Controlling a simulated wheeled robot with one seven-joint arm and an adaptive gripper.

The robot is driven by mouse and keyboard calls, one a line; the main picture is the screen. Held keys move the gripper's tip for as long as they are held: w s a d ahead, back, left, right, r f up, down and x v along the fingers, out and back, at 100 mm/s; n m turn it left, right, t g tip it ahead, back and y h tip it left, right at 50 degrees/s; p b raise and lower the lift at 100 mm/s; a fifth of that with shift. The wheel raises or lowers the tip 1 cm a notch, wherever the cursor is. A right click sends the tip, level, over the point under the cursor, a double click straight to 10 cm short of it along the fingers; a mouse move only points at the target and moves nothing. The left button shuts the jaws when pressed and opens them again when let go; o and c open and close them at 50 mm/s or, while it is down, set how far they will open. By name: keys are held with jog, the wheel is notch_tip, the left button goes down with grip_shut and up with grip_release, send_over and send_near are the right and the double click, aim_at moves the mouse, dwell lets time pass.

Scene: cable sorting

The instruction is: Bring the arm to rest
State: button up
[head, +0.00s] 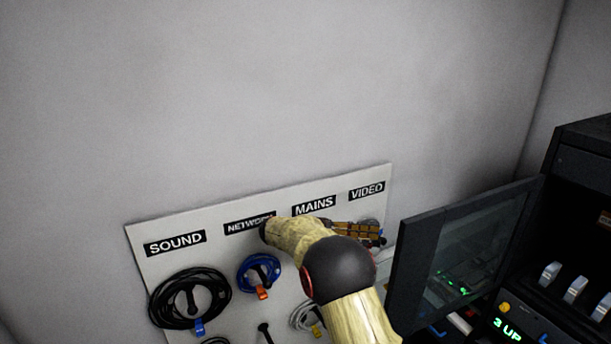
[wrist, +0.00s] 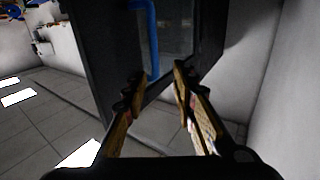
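My arm reaches up from the lower middle of the head view, in front of a white cable board (head: 215,225). My gripper (head: 380,236) points right, in front of the board below the VIDEO label (head: 367,190). In the wrist view my gripper (wrist: 160,82) has its two fingers apart with nothing between them. Behind the fingertips is a dark-framed glass door (wrist: 120,60) with a blue upright bar (wrist: 148,35). Whether the fingers touch the door cannot be told.
A black cable coil (head: 180,297) hangs under SOUND (head: 175,243), a blue coil (head: 258,273) under NETWORK. My arm partly hides a pale coil (head: 303,316). The open glass door (head: 470,255) and black rack (head: 580,165) stand right of my gripper. Bare wall lies above.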

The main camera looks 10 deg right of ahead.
jog(key=w+r+n+t+y+b, duration=0.6)
jog(key=w+r+n+t+b, duration=0.35)
jog(key=t, duration=0.85)
jog(key=s+a+f+n+t+y+b, duration=0.1)
jog(key=s+a+n+t+y+b, duration=0.2)
jog(key=s+a+n+y+b, duration=0.35)
jog(key=s+a+f+n+g+y+b, duration=0.2)
jog(key=s+a+f+y+b, duration=0.1)
jog(key=s+f, duration=0.4)
jog(key=s+a+f+n+g+y+b, duration=0.1)
jog(key=s+a+f+g+y+b, duration=0.2)
jog(key=s+f, duration=0.4)
jog(key=s+d+f+n+g+b, duration=0.1)
jog(key=s+d+f+g+b, duration=0.1)
jog(key=s+f, duration=0.9)
jog(key=s+d+f+g+b, duration=0.3)
jog(key=s+f+g+b, duration=0.1)
jog(key=s+f, duration=0.8)
jog(key=s+h, duration=0.1)
jog(key=s, duration=0.2)
jog(key=shift+s+d+n, duration=0.15)
jog(key=shift+s+n, duration=0.25)
